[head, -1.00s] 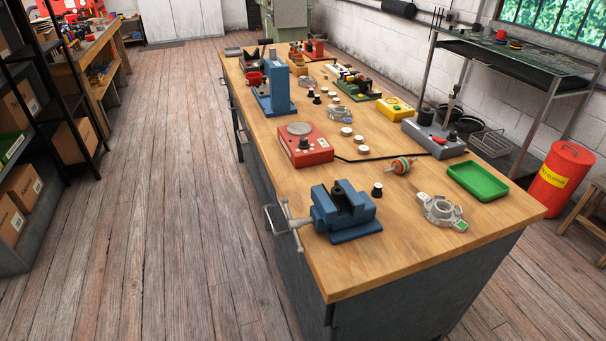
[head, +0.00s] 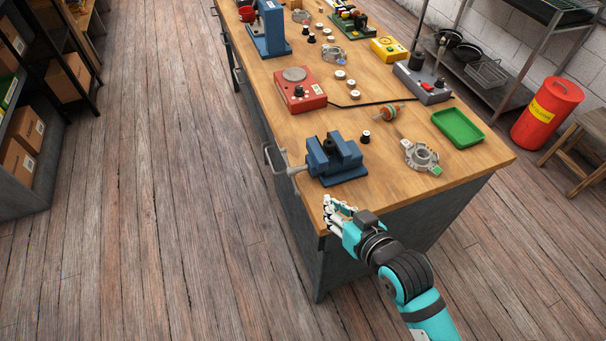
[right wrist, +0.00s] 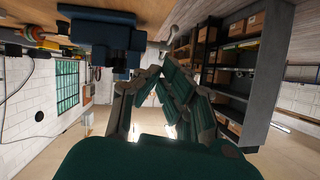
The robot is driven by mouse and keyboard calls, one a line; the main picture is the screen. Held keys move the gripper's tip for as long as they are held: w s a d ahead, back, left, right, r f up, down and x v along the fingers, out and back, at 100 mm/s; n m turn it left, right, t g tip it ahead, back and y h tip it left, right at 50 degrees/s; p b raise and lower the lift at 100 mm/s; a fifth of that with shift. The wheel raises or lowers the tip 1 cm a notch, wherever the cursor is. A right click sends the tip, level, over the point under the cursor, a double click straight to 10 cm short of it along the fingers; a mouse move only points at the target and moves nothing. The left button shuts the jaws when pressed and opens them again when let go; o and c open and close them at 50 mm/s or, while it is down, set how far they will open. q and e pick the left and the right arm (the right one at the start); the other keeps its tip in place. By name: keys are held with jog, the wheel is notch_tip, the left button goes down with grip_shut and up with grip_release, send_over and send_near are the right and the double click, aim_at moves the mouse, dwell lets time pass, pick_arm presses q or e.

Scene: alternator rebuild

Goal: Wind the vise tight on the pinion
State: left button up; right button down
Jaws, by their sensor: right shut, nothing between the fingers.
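The blue vise (head: 345,172) stands on the near left corner of the workbench. Its grey handle (head: 291,168) reaches out past the left bench edge. A dark round piece (head: 329,146) shows at the top of the jaws; I cannot tell surely that it is the pinion, or how tight the jaws are. My right gripper (head: 338,208) is shut and empty at the near bench edge, in front of the vise and apart from it. In the right wrist view its fingers (right wrist: 152,76) come together, with the upside-down vise (right wrist: 104,40) beyond. My left gripper is out of view.
On the workbench (head: 400,190), a black-topped knob (head: 365,137), an orange-banded rotor (head: 387,113), a grey ring housing (head: 421,156) and a green tray (head: 458,128) lie right of the vise. A red box (head: 299,91) stands behind it. The floor left of the bench is clear.

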notch_tip(320, 180, up, 2)
jog(key=p, duration=0.2)
send_near(294, 174)
jog(key=w, duration=0.2)
jog(key=w+a+r, duration=0.1)
jog(key=shift+w+t, duration=0.1)
jog(key=shift+t, duration=0.3)
jog(key=shift+w+a+f, duration=0.15)
jog(key=shift+f, duration=0.45)
jog(key=shift+w+a+f, duration=0.15)
jog(key=shift+w+f, duration=0.05)
jog(key=shift+f, duration=0.4)
jog(key=shift+w+a+f+p, duration=0.2)
jog(key=shift+f+p, duration=0.1)
jog(key=shift+f, duration=0.35)
